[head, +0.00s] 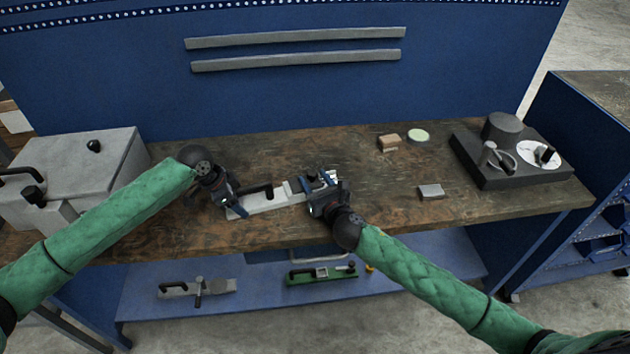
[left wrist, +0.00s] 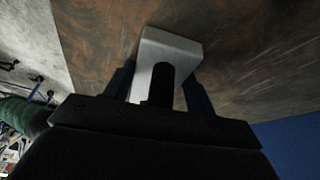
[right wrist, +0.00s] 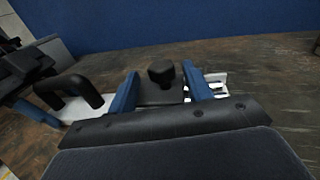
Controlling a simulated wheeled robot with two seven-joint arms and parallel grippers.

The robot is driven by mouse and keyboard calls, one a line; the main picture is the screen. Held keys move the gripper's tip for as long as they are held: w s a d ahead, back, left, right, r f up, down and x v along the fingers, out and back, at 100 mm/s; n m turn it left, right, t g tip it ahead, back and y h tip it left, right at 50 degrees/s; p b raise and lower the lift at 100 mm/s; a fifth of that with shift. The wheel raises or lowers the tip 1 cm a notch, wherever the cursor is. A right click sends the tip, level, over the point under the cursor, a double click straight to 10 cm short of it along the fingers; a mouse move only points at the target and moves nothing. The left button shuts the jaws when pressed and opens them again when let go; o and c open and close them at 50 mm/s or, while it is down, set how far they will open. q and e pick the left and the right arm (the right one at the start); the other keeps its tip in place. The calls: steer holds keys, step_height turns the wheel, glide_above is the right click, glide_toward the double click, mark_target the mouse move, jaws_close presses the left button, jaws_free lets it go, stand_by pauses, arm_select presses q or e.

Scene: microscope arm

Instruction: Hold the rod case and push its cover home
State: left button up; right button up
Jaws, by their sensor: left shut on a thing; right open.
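The rod case (head: 266,204) is a long pale grey bar with a black handle, lying on the wooden bench. My left gripper (head: 234,210) is shut on its left end. In the left wrist view the pale end of the case (left wrist: 170,43) shows between the fingers. My right gripper (head: 318,183) is open at the right end of the case. In the right wrist view a dark block with a black knob (right wrist: 160,72) stands between or just beyond the fingers. I cannot tell whether this is the cover. Pale slotted parts show beside the right finger.
A grey box (head: 90,165) stands at the left of the bench. A small brown block (head: 388,142), a round pale green disc (head: 418,136) and a grey block (head: 431,191) lie to the right. A dark fixture (head: 500,170) fills the right end.

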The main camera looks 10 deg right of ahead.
jaws_close()
arm_select(q)
steer(key=shift+w+a, duration=0.1)
arm_select(e)
steer(key=shift+d, duration=2.95)
jaws_free()
steer(key=shift+v, duration=6)
arm_select(q)
steer(key=o, duration=1.5)
